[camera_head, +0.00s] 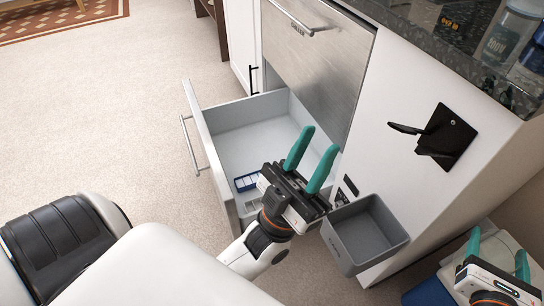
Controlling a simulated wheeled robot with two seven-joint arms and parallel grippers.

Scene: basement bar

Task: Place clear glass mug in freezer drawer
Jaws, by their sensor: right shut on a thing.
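The freezer drawer (250,150) is pulled open below a steel front, with a pale grey inside that looks mostly bare. My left gripper (320,142) is open and empty, its teal fingers over the drawer's right side. My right gripper (498,256) is at the bottom right corner, well away from the drawer. It is shut on a pale, see-through thing that looks like the clear glass mug (499,247). The mug's outline is hard to make out, and its lower part is hidden by the gripper.
A closed steel drawer (310,65) sits above the open one. A grey bin (366,236) and a black bottle opener (436,136) are on the white cabinet side. The dark counter (440,50) holds jars at the upper right. Carpet left of the drawer is clear.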

